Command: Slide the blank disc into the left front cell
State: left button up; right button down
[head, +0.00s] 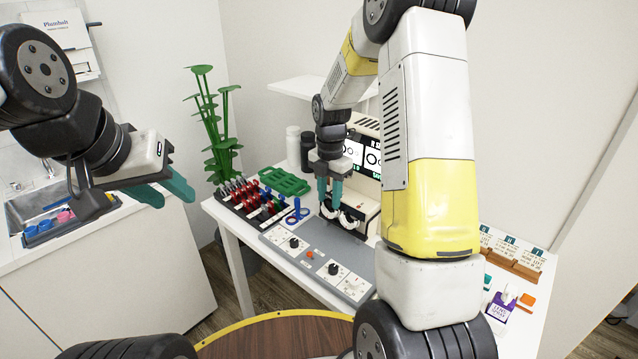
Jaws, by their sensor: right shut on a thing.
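The left cell (328,211) is right under the fingertips. The right cell (349,219) is beside it. I cannot tell whether the held thing touches a cell. My left gripper (177,199) is open and empty, in the air at the left, far from the instrument.
A dark rack (240,207) of red, blue and black handled lenses stands left of the instrument. A green tray (284,181) is behind it, and a blue ring (297,211) is beside it. A grey control panel (318,262) lies in front. A purple holder (499,306) stands at right.

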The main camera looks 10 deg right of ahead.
jog(key=shift+f, duration=0.8)
jog(key=c, duration=0.9)
grip_release()
jog(key=shift+r, duration=3.95)
